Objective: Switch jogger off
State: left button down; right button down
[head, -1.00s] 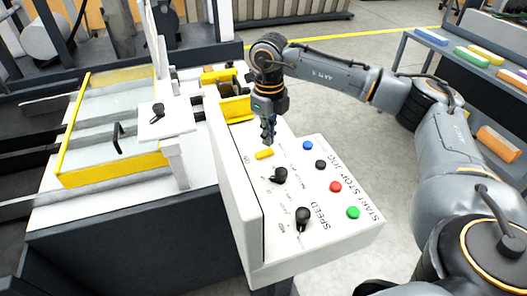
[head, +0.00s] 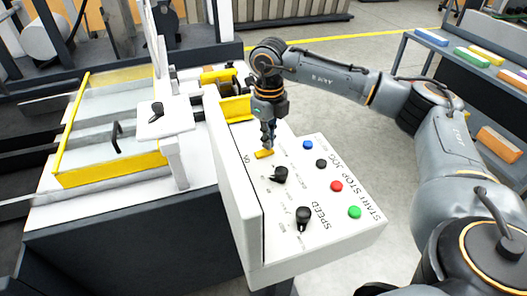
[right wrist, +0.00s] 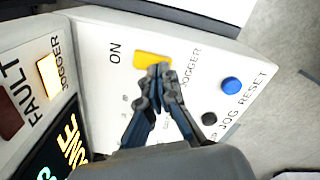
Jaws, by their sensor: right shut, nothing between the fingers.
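The jogger switch is a yellow rocker (head: 264,154) at the far end of the white control panel (head: 318,235). In the right wrist view the yellow switch (right wrist: 151,60) lies between the letters ON and JOGGER. My right gripper (head: 267,145) is shut and empty, pointing down with its fingertips at the switch. In the right wrist view its fingertips (right wrist: 158,70) overlap the switch's lower right edge; whether they touch it I cannot tell. A lit JOGGER lamp (right wrist: 49,73) shows on the panel's side face. My left gripper is not in view.
Black knobs (head: 280,175) and blue, black, red (head: 336,187) and green (head: 354,212) buttons sit nearby on the panel. A yellow-edged feeder (head: 112,165) stands left. A shelf with coloured stacks (head: 480,55) stands at right.

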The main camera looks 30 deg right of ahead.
jog(key=shift+s+f+b, duration=0.1)
jog(key=shift+f+b, duration=0.5)
jog(key=shift+f, duration=0.25)
jog(key=shift+r, duration=0.2)
jog(key=shift+r+p, duration=0.85)
jog(key=shift+r, duration=0.1)
jog(key=shift+r+p, duration=1.6)
jog(key=shift+r, duration=0.85)
jog(key=shift+f, duration=0.1)
